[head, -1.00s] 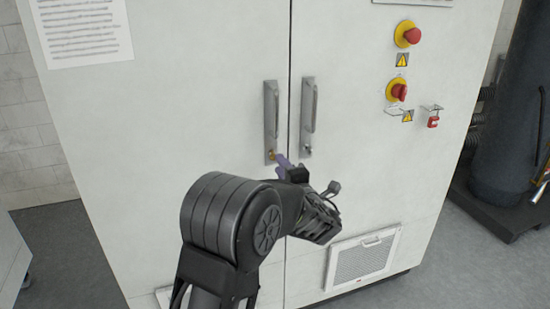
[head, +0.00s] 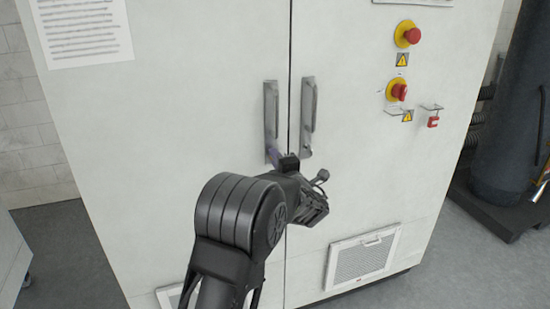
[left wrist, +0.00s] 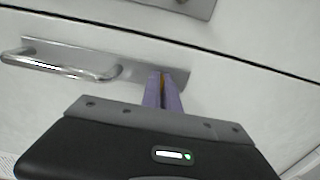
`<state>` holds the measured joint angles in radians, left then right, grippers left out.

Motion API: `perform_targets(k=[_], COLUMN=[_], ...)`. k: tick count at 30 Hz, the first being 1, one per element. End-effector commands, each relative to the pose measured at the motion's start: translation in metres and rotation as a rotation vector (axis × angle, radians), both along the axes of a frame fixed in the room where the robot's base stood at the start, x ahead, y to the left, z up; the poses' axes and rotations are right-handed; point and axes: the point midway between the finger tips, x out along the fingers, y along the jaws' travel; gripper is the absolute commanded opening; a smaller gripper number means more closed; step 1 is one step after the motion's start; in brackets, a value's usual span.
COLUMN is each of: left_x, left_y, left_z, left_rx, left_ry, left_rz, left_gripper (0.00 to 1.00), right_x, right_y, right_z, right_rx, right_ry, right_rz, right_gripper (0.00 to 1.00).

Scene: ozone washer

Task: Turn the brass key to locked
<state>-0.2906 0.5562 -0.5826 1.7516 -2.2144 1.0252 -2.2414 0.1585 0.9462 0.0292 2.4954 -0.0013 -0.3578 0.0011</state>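The brass key (left wrist: 162,79) shows as a thin yellow-brown strip at the end of the left door's handle plate (left wrist: 195,73) in the left wrist view. My left gripper (left wrist: 164,88) has its two purple fingers close together, one on each side of the key, and appears shut on it. In the head view, my left gripper (head: 274,155) is at the lower end of the left door handle (head: 271,110), and its fingers and wrist hide the key. My right gripper is not in view.
The right door handle (head: 308,110) stands close beside, across the door seam. Red knobs on yellow plates (head: 407,34) and a red padlock (head: 433,121) are on the right door. A vent grille (head: 362,260) is low down. The door face around the handles is flat.

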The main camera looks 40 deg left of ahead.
Motion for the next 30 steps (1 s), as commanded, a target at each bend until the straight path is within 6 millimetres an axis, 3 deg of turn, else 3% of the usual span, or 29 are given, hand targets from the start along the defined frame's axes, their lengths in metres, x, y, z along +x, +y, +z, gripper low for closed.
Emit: perform_targets(k=[20, 30], left_x=[-0.0001, -0.0002], left_y=[0.0000, 0.0000], left_z=[-0.0006, -0.0013], left_rx=[-0.005, -0.068], left_ry=[-0.006, -0.096], left_rz=[0.000, 0.000], left_gripper=[0.00, 0.00], right_x=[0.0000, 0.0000], right_y=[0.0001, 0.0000], right_z=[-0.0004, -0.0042], right_rx=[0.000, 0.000], right_ry=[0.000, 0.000], right_rz=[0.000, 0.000], right_gripper=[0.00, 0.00])
